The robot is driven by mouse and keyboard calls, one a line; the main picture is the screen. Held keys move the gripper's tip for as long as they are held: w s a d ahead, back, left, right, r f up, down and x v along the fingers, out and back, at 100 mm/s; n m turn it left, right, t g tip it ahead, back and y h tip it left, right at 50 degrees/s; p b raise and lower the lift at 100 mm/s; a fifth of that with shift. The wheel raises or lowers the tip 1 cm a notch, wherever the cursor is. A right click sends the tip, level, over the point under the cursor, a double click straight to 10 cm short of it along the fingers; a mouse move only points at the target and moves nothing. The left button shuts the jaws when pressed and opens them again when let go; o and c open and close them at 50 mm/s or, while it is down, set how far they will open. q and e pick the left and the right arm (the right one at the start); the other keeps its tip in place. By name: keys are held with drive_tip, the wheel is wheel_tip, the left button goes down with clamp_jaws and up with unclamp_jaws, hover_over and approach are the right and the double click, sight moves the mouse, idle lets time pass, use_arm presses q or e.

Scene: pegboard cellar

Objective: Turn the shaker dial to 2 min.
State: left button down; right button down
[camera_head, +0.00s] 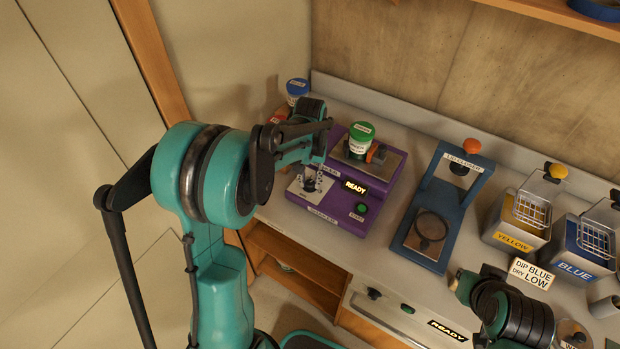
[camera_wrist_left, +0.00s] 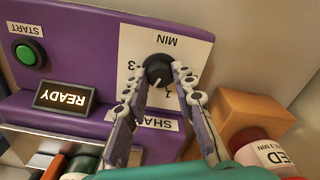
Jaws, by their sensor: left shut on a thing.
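The shaker (camera_head: 340,195) is a purple box on the bench with a white dial plate and a lit READY display (camera_head: 355,186). Its black dial (camera_wrist_left: 157,70) shows in the left wrist view, which is upside down. My left gripper (camera_wrist_left: 160,73) is shut on the dial, one finger on each side. The dial's white mark points toward the bottom of that view. A 3 shows left of the dial and a 1 below right; I cannot see a 2, and a finger covers part of the plate. In the head view my gripper mostly hides the dial.
A green-lidded jar (camera_head: 359,140) stands on the shaker. The green START button (camera_wrist_left: 29,54) is beside the display. A blue lid closer (camera_head: 430,210) and yellow (camera_head: 520,220) and blue (camera_head: 580,248) baths stand to the right. An orange block and red jar (camera_wrist_left: 263,152) are close to my left gripper.

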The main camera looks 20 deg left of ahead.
sight(310, 182)
use_arm(q)
drive_tip(key=shift+m, duration=0.8)
drive_tip(key=c, duration=1.2)
unclamp_jaws()
wheel_tip(310, 182, up, 12)
